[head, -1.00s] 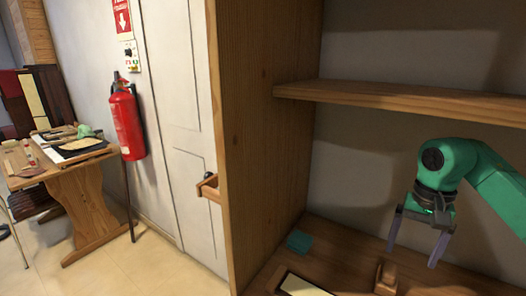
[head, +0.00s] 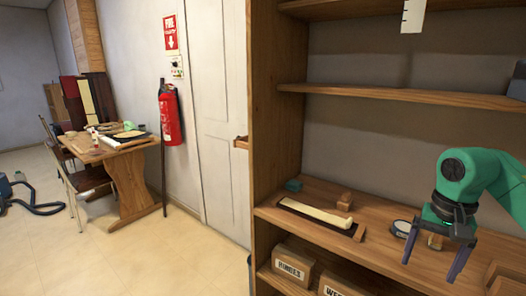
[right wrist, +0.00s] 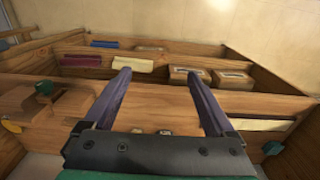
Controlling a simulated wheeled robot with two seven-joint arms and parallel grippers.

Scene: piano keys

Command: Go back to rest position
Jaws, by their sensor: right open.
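My right gripper (head: 437,262) comes in from the right in the head view, a green arm end with two dark purple fingers. The fingers are spread apart with nothing between them, and they point down in front of the wooden shelf unit. In the right wrist view the same open fingers (right wrist: 158,95) reach out over wooden boards and compartments. My left gripper is not in view.
The shelf (head: 330,192) holds a long cream key piece (head: 315,212), a teal block (head: 293,185), and a round item (head: 401,229). Labelled boxes (head: 292,266) sit below. A fire extinguisher (head: 170,115) hangs by the door. A wooden table (head: 130,175) stands left; floor between is open.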

